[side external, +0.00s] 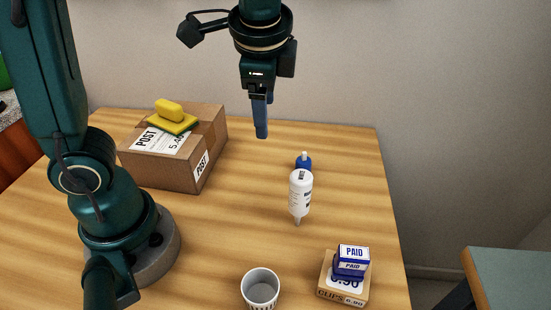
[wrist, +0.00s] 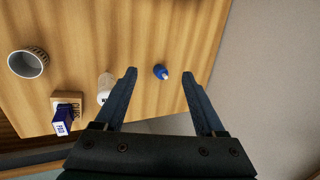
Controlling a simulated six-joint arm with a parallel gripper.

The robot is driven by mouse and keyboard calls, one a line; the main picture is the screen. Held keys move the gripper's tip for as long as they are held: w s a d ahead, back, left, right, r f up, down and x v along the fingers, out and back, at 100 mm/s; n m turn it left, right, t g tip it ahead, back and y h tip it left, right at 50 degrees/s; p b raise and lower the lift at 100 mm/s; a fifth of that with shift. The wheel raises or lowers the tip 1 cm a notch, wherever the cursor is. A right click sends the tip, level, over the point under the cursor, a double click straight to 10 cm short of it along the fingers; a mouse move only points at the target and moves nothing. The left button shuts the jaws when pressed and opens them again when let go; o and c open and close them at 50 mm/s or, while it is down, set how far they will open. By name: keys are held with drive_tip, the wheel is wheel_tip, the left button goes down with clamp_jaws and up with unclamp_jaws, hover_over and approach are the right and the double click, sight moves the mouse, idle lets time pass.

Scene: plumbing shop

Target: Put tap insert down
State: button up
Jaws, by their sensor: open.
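A small blue piece with a white tip, which looks like the tap insert (side external: 304,162), stands on the wooden table behind a white bottle. In the wrist view the blue piece (wrist: 160,72) appears between the two fingertips, on the table below them. My gripper (side external: 261,136) is open and empty. It hangs well above the table, to the left of the blue piece in the side view. Both fingers show apart in the wrist view, and in the side view they overlap.
The white bottle (side external: 300,190) is close to the blue piece. A cardboard parcel (side external: 182,165) with a yellow sponge (side external: 170,112) is at the back left. A cup (side external: 261,287) and a clips box (side external: 335,285) bearing a blue PAID stamp box (side external: 352,260) are in front.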

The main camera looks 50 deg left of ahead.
drive_tip(key=s+d+f+n+t+h, duration=0.1)
drive_tip(key=s+f+n+t+h, duration=0.1)
drive_tip(key=s+n, duration=0.6)
drive_tip(key=shift+s+n+t+h, duration=0.3)
drive_tip(key=shift+s+t+h, duration=0.3)
drive_tip(key=shift+s+h, duration=0.1)
